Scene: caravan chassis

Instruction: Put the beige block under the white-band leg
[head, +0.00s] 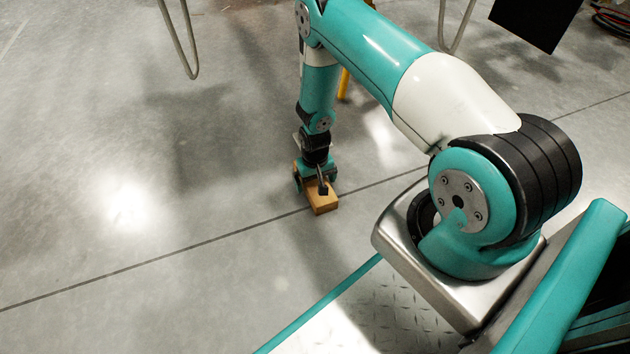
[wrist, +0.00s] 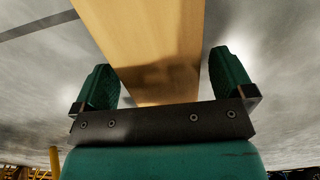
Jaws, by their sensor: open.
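The beige block (head: 322,203), a tan wooden-looking piece, lies on the grey floor under my gripper (head: 311,183) in the head view. In the wrist view the block (wrist: 150,40) runs lengthwise between the two green fingers of my gripper (wrist: 162,78). The gripper is open, with a gap showing on each side of the block. The block's upper end in the head view is hidden by the gripper. I cannot make out a leg with a white band in either view.
Two bent metal loops, one at left (head: 190,50) and one at right (head: 456,35), hang at the top of the head view. A yellow post (head: 343,86) stands behind my arm. A black panel (head: 535,18) is at upper right. The floor at left is clear.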

